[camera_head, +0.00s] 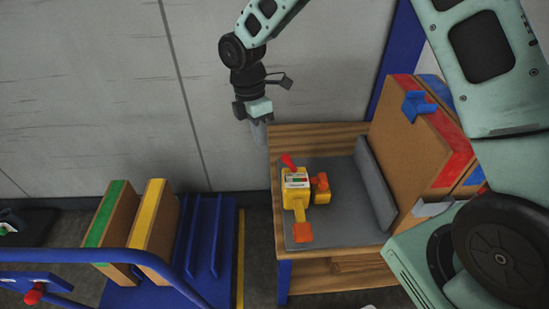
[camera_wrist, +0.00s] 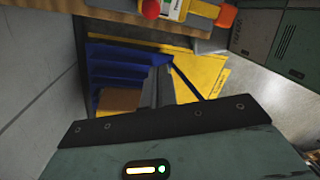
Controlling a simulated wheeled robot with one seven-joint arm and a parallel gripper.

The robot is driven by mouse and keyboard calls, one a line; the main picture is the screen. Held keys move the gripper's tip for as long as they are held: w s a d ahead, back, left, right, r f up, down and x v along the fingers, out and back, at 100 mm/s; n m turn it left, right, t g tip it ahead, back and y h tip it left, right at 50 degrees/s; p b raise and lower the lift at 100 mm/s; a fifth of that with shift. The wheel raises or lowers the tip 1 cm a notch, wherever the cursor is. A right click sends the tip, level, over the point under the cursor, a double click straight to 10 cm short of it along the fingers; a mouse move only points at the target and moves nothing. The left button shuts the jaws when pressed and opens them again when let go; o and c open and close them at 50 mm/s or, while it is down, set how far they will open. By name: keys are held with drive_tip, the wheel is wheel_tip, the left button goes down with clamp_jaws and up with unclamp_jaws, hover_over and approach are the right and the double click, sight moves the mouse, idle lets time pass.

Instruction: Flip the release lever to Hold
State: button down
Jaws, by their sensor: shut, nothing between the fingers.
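A yellow device (camera_head: 297,197) with a white label plate (camera_head: 295,181) lies on a grey mat on a wooden bench. A red lever (camera_head: 288,160) sticks up at its far end, tilted to the left. An orange knob (camera_head: 320,181) is on its right side and an orange-red block (camera_head: 303,233) at its near end. The lettering is too small to read. My gripper (camera_head: 259,132) is shut and empty, pointing down, above and left of the bench's far edge, apart from the device. In the wrist view the shut fingers (camera_wrist: 158,88) point toward the floor; a red end (camera_wrist: 150,8) and the device (camera_wrist: 205,9) are cut off at the top.
The bench (camera_head: 330,250) has a grey cushion-like bar (camera_head: 374,182) and tall brown boards (camera_head: 415,135) on its right. A blue rack (camera_head: 210,240) with green- and yellow-edged boards stands left. A grey wall (camera_head: 100,90) is close behind my gripper.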

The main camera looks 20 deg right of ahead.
sight(290, 163)
drive_tip(key=s+d+f, duration=0.1)
drive_tip(key=d+f, duration=0.3)
drive_tip(key=f, duration=0.4)
drive_tip(key=shift+f+p, duration=0.2)
drive_tip(key=shift+p, duration=0.15)
drive_tip(key=shift+s+d+r, duration=0.1)
drive_tip(key=shift+s+d, duration=0.05)
drive_tip(key=shift+d, duration=0.05)
idle(0.3)
